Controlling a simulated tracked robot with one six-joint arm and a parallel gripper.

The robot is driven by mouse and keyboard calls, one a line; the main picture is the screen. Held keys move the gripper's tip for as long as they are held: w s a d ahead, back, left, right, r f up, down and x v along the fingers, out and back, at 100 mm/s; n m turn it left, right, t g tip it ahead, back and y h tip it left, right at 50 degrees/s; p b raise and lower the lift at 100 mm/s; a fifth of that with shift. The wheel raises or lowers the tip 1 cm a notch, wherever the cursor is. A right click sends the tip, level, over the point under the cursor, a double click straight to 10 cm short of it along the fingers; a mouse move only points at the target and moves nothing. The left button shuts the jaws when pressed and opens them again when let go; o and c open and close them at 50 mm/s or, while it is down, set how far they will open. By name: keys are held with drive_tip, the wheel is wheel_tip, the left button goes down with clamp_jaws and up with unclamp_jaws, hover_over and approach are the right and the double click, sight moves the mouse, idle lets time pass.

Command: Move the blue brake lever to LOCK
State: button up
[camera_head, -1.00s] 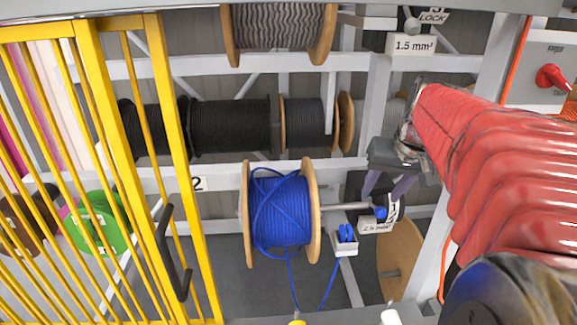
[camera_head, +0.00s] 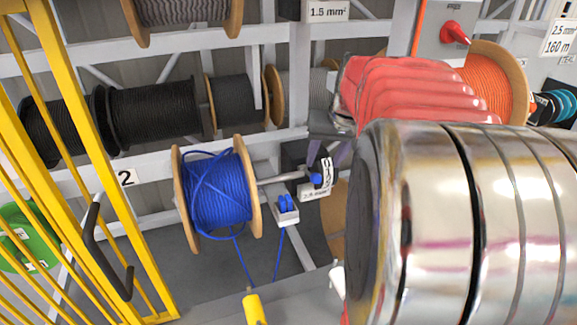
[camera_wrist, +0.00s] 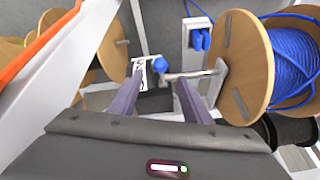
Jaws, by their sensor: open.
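The blue brake lever shows as a small blue knob (camera_head: 316,179) beside a white label (camera_head: 327,170), at the right end of the metal shaft of the blue cable reel (camera_head: 217,190). The label's text is too small and too covered to read. In the wrist view the knob (camera_wrist: 159,64) appears between my fingertips, ahead of the palm. Contact with it cannot be made out. My gripper (camera_head: 327,160) is open and empty, just above the knob in the head view; in the wrist view its two fingers (camera_wrist: 170,62) point at the shaft end.
A white bracket with blue parts (camera_head: 286,208) stands between reel and knob; the blue cable runs through it. A yellow barred gate (camera_head: 95,160) is at left. Black reels (camera_head: 150,113) sit behind. A red switch (camera_head: 454,32) and an orange reel (camera_head: 493,85) are at upper right.

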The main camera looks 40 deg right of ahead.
sight(317, 175)
drive_tip(key=x, duration=1)
drive_tip(key=shift+w+f, duration=0.1)
drive_tip(key=shift+c, duration=0.2)
clamp_jaws()
